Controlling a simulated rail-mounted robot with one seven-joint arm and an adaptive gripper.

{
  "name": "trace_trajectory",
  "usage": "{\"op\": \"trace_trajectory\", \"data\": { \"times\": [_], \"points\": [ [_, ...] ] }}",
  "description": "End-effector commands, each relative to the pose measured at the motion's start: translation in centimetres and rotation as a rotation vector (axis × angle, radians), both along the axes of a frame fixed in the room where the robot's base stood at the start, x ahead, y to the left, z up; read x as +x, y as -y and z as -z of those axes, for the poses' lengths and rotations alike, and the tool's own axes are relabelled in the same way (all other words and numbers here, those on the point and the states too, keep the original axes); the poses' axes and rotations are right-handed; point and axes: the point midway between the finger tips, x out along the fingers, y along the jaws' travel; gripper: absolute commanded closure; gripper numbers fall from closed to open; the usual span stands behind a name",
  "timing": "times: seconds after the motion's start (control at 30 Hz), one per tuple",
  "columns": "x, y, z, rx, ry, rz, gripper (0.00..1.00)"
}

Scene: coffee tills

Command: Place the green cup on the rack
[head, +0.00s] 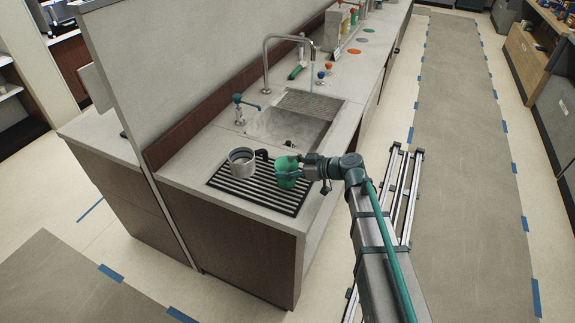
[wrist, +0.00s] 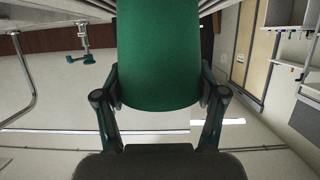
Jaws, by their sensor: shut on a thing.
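The green cup (head: 286,179) is above the right part of the black slatted rack (head: 226,184) on the counter, seen in the head view. I cannot tell whether its base touches the rack. My gripper (head: 302,168) reaches it from the right and is shut on it. In the wrist view the green cup (wrist: 158,55) fills the top middle, and the fingers of my gripper (wrist: 160,92) press on both its sides.
A metal pitcher with a black handle (head: 243,163) stands on the rack, left of the cup. Behind the rack are a sink (head: 290,125), a tall faucet (head: 266,62) and a small green-topped tap (head: 239,108). The counter's front edge (head: 300,232) is close.

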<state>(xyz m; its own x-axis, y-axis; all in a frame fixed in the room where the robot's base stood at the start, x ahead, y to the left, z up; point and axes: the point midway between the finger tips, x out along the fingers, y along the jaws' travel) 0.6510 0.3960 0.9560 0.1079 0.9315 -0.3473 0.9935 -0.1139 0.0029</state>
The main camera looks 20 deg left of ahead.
Motion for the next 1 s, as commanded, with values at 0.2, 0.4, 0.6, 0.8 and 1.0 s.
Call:
{"op": "trace_trajectory", "data": {
  "times": [0.2,0.4,0.6,0.8,1.0],
  "points": [
    [0.01,0.02,0.42,0.001,0.001,0.000,0.66],
    [0.00,0.02,0.62,0.001,0.001,0.000,0.66],
    [0.00,0.03,0.67,0.000,0.001,0.000,0.22],
    [0.00,0.03,0.67,0.000,0.001,0.000,0.05],
    [-0.01,0.02,0.66,0.000,0.000,0.000,0.05]
  ]
}}
